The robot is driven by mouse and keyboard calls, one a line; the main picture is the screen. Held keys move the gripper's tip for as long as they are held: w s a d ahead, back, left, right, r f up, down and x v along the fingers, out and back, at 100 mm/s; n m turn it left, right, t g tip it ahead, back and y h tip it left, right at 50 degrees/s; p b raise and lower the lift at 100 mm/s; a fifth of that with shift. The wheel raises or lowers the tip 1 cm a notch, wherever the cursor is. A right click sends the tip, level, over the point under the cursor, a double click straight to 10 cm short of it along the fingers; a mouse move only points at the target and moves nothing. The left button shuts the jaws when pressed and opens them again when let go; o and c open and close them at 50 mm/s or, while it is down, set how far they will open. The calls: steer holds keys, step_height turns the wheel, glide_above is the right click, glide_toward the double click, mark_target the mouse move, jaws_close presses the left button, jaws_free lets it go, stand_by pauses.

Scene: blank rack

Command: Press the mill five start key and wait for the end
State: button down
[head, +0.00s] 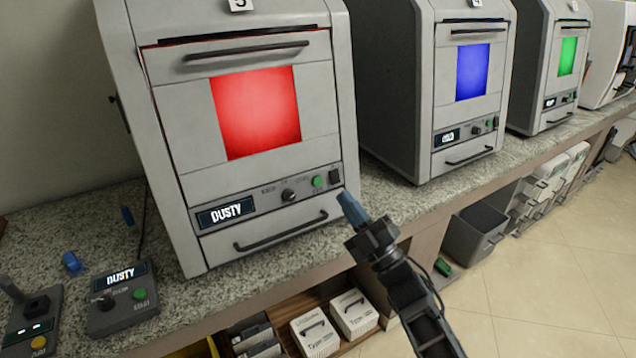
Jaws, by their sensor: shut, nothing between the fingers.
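The nearest grey mill (170,110) stands on the counter at left centre, its top label partly cut off and looking like a 5. Its window (256,112) glows red and its display (225,213) reads DUSTY. On its panel are a dark knob (289,195), a round green key (318,181) and a dark switch (335,176); the small lettering is unreadable. My gripper (350,208) is shut and empty, its blue tips in front of the mill's lower right corner, below and right of the green key. Whether the tips touch the mill cannot be told.
A small control box (122,318) at lower left also reads DUSTY and has a knob and a green button (140,294). Blue pieces (72,263) lie nearby. Mills with blue (473,72) and green (567,56) windows stand to the right. A grey bin (470,240) sits below the counter.

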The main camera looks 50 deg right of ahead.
mark_target(317, 181)
steer(key=w+d+f+b, duration=0.1)
steer(key=w+d+b, duration=0.1)
steer(key=w+b, duration=0.2)
steer(key=shift+w+f, duration=0.35)
steer(key=shift+w, duration=1.3)
steer(key=shift+w+d, duration=0.1)
stand_by(0.7)
steer(key=shift+w+d+f+b, duration=0.1)
steer(key=shift+w+b, duration=0.2)
steer(key=shift+b, duration=0.1)
